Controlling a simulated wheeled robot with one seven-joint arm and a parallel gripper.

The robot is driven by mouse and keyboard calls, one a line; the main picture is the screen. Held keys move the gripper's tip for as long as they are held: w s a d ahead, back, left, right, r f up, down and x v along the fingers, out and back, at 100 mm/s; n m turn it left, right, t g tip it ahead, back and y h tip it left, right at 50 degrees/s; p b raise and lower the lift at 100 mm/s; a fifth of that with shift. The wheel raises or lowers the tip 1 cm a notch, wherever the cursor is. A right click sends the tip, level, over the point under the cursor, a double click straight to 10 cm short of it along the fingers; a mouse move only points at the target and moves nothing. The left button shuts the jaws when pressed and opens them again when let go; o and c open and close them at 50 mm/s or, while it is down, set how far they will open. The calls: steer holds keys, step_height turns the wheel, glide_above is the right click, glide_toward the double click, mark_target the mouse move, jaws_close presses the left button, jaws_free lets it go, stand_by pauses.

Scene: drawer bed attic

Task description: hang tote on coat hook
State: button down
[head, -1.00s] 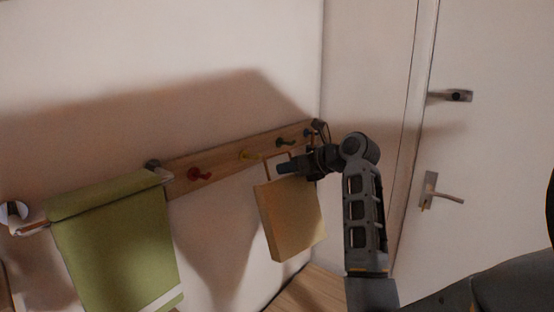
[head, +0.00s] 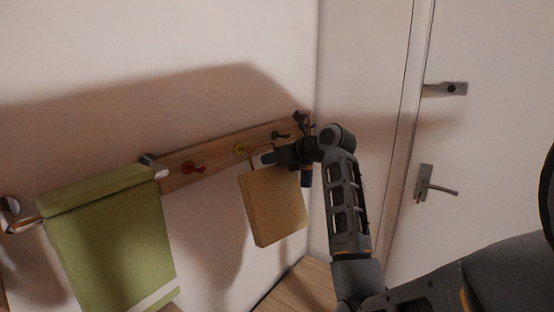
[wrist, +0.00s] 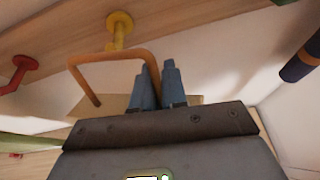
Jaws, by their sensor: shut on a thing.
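The tan tote (head: 273,208) hangs from my gripper (head: 268,158) in front of the wall, below the hook rail. My gripper is shut on one side of its thin brown handle (wrist: 112,56); blue fingertips (wrist: 158,88) show in the wrist view. The yellow coat hook (head: 240,149) is just left of the handle's top. In the wrist view the yellow hook (wrist: 120,28) overlaps the handle's top bar. I cannot tell whether the handle is over the hook or only in front of it. Much of the tote is hidden in the wrist view.
The wooden rail (head: 215,160) also carries a red hook (head: 194,168) and a green hook (head: 280,135). A green towel (head: 112,240) hangs on a bar at the left. A door with a handle (head: 437,188) is at the right. The wall below the red hook is clear.

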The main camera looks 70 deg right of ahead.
steer(key=shift+w+r+x, duration=0.1)
steer(key=shift+r+x, duration=0.1)
steer(key=shift+x, duration=0.7)
steer(key=shift+w+r+x, duration=0.1)
steer(key=shift+r+x, duration=0.1)
steer(key=shift+x, duration=0.7)
steer(key=shift+w+r+x, duration=0.1)
steer(key=shift+r+x, duration=0.05)
steer(key=shift+x, duration=0.75)
steer(key=c, duration=1.1)
jaws_free()
steer(key=shift+f, duration=0.15)
